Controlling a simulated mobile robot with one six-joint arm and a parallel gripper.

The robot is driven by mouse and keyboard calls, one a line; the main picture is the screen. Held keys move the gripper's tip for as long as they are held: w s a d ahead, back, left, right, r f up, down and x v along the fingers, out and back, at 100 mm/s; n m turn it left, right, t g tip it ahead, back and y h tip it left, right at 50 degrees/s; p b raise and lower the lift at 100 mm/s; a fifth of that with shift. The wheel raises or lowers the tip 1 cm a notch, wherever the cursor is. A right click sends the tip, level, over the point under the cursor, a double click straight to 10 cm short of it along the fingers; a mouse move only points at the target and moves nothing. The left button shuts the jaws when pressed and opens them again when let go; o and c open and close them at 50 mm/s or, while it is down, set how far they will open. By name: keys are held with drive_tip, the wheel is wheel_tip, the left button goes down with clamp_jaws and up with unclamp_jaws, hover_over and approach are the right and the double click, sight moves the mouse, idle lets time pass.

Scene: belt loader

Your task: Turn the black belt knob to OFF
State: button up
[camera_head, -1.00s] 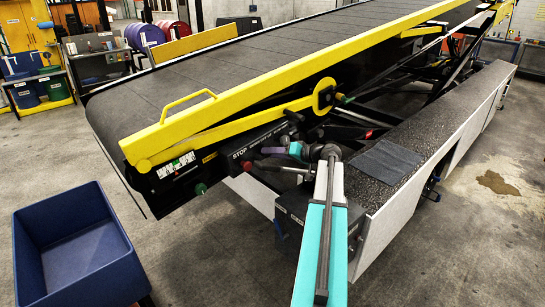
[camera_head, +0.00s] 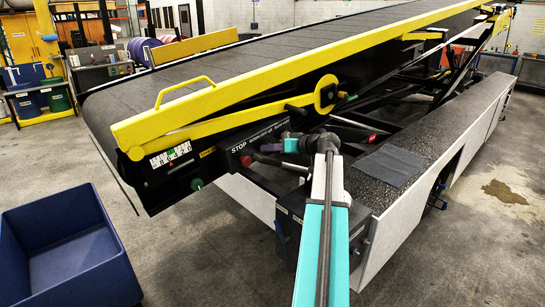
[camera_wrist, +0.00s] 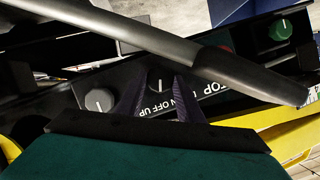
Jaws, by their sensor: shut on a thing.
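The black belt knob (camera_wrist: 160,84) sits on the dark control panel and has a white line that looks near vertical in the wrist view. Its DOWN OFF UP label (camera_wrist: 158,108) appears upside down beside it, partly hidden by a finger. My gripper (camera_wrist: 158,88) has one dark purple finger on each side of the knob and is shut on it. In the head view my gripper (camera_head: 268,149) is at the panel right of the STOP lettering (camera_head: 243,147). The knob is hidden there.
A grey knob (camera_wrist: 99,100) is close beside one finger. A red button (camera_wrist: 226,48) is partly covered by a grey bar (camera_wrist: 180,42); a green knob (camera_wrist: 280,29) is farther along. The yellow rail (camera_head: 230,99) slopes above the panel. A blue bin (camera_head: 65,250) stands at lower left.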

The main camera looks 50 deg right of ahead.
drive_tip(key=n+b, duration=0.1)
drive_tip(key=b, duration=0.1)
drive_tip(key=n+h+b, duration=0.1)
drive_tip(key=b, duration=0.2)
drive_tip(key=shift+a+f+h, duration=0.15)
drive_tip(key=shift+h, duration=0.15)
drive_tip(key=shift+n+b, duration=0.3)
drive_tip(key=shift+b, duration=0.25)
drive_tip(key=o, duration=1.1)
drive_tip(key=shift+r, duration=0.2)
drive_tip(key=shift+c, duration=0.2)
drive_tip(key=shift+s, duration=0.15)
drive_tip(key=b+v, duration=0.1)
drive_tip(key=v, duration=1.2)
drive_tip(key=shift+s+r+b, duration=0.2)
drive_tip(key=shift+r+b, duration=0.15)
drive_tip(key=shift+a, duration=0.1)
